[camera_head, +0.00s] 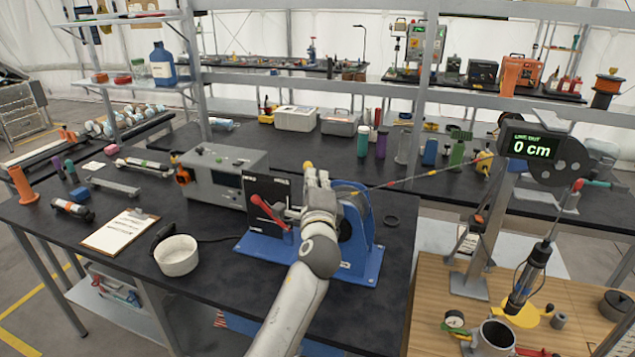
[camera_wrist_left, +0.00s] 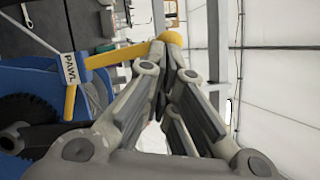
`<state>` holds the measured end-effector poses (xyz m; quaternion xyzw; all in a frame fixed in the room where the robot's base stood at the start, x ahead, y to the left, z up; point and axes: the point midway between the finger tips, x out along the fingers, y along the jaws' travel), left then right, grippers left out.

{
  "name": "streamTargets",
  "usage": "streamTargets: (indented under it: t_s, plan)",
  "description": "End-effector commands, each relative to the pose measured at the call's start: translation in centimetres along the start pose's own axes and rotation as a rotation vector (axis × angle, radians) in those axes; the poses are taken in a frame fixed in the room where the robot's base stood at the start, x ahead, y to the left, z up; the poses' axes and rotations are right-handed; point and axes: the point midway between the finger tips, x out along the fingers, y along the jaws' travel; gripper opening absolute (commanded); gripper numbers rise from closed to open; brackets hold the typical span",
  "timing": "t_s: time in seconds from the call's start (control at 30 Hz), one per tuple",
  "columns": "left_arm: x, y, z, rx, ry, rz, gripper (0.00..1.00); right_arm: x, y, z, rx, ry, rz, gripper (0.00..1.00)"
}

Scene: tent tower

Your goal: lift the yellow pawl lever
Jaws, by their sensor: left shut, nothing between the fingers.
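The yellow pawl lever (camera_wrist_left: 112,56) is a yellow bar with a round knob (camera_wrist_left: 172,39) at its end, beside a white PAWL label (camera_wrist_left: 70,70) on the blue winch stand. In the head view only its knob (camera_head: 307,165) shows clearly; my gripper hides much of the rest. My left gripper (camera_head: 317,174) is shut and empty, above the blue winch stand (camera_head: 368,262). In the left wrist view its fingertips (camera_wrist_left: 171,52) are right by the knob. I cannot tell whether they touch it. My right gripper is not in view.
A red-handled lever (camera_head: 268,210) stands on a dark panel left of my gripper. A cable with coloured marks runs right to a post with a "0 cm" display (camera_head: 533,147).

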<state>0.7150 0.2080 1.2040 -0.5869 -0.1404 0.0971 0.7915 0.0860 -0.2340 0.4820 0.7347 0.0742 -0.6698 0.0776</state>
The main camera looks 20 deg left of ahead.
Motion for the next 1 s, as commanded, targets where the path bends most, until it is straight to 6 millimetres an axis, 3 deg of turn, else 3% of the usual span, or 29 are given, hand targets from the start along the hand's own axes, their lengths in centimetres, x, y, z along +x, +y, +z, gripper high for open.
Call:
streamTargets:
  t_s: [0.2,0.47,1.0]
  plan:
    - [0.7,-0.2,1.3,-0.156,-0.001,0.063,0.00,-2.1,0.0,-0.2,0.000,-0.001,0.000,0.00]
    - [1.1,0.4,2.5,-0.318,0.000,0.126,0.00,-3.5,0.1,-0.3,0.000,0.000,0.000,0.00]
    - [1.4,0.9,3.2,-0.321,0.000,0.123,0.00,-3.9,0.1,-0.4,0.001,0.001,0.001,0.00]
